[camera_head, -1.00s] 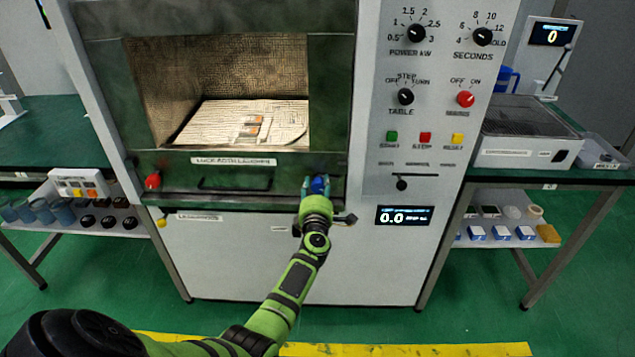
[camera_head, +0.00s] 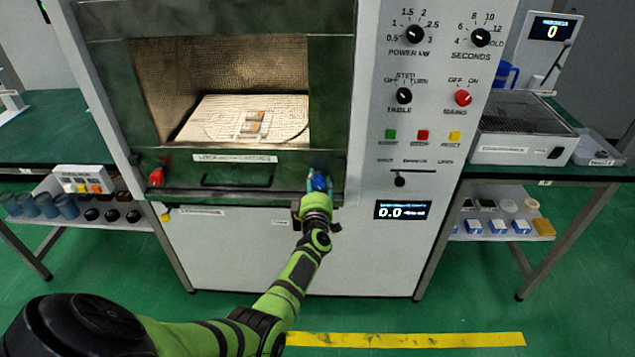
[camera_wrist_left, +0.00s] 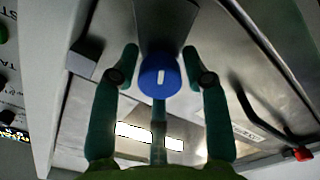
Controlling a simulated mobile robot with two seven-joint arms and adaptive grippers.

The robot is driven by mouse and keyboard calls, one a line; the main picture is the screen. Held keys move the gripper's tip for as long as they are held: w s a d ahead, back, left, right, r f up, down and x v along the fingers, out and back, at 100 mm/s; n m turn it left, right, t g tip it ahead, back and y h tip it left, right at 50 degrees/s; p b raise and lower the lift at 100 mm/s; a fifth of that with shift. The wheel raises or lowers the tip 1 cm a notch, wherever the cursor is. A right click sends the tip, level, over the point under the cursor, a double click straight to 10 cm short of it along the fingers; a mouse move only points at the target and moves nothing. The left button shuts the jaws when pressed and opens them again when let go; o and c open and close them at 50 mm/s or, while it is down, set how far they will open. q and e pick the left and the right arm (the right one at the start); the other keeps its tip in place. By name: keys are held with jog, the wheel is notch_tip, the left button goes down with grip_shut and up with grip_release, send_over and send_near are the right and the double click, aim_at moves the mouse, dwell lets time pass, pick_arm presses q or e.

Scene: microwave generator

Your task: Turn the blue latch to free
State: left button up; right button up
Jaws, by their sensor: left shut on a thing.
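The blue latch (camera_head: 320,183) is at the right end of the green lower front panel of the microwave generator, under the open chamber. My left gripper (camera_head: 318,180) is at the latch, reaching up from below. In the left wrist view the latch (camera_wrist_left: 160,84) is a round blue knob with a short white mark, seen face-on. The fingers hide part of the latch in the head view. My right gripper is not in view.
A red knob (camera_head: 156,177) is at the panel's left end, with a dark handle (camera_head: 238,181) between. The control panel with knobs and buttons (camera_head: 423,134) is to the right. Small pieces lie on the plate (camera_head: 200,125) inside the chamber. Side tables flank the machine.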

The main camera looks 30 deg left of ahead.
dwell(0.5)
pick_arm(q)
jog(key=o, duration=1)
jog(key=shift+c, duration=0.2)
jog(key=shift+s+d+f, duration=0.15)
jog(key=shift+s+d, duration=0.25)
jog(key=shift+s, duration=0.15)
jog(key=v, duration=0.6)
